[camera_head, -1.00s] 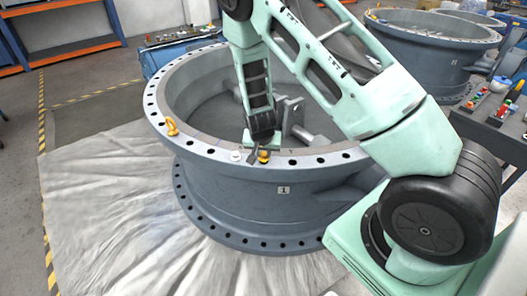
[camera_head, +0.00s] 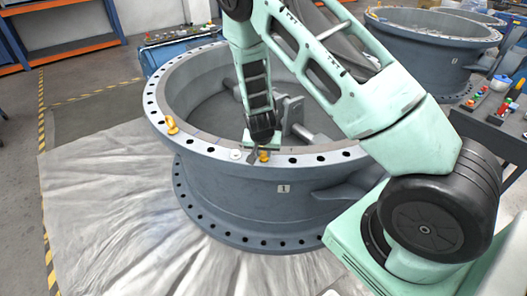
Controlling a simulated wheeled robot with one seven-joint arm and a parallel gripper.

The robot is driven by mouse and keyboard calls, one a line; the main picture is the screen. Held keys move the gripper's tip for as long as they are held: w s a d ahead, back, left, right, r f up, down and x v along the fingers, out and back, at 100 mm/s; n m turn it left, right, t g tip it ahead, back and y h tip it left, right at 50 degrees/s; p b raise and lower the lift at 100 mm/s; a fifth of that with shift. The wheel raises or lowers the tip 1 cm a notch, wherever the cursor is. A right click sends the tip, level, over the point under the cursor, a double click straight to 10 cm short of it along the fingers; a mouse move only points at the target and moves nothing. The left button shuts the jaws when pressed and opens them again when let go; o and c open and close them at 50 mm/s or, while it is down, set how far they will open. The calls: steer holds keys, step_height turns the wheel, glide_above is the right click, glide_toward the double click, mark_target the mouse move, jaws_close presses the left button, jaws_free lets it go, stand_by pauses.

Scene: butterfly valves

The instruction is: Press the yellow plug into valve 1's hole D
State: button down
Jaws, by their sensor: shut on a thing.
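Valve 1 (camera_head: 245,195) is a large blue-grey ring with a "1" label on its side and a flange on top with dark holes. My gripper (camera_head: 257,157) is at the near part of the flange, pointing down. It is shut on the yellow plug (camera_head: 264,156), which is at the flange surface. I cannot tell how deep the plug sits in a hole. A white plug (camera_head: 236,155) sits on the flange just left of my gripper. The hole letters are too small to read.
A yellow eyebolt-like piece (camera_head: 171,125) stands on the flange at the left. A second valve (camera_head: 432,50) is at the back right. A dark table with coloured plugs (camera_head: 490,125) is at the right. A blue bench (camera_head: 175,55) stands behind.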

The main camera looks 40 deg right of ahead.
steer(key=shift+f, duration=0.2)
steer(key=shift+f+b, duration=0.25)
steer(key=shift+b, duration=0.05)
steer(key=c, duration=0.7)
jaws_free()
steer(key=shift+o, duration=0.2)
steer(key=shift+r+p, duration=2.45)
steer(key=shift+r, duration=0.6)
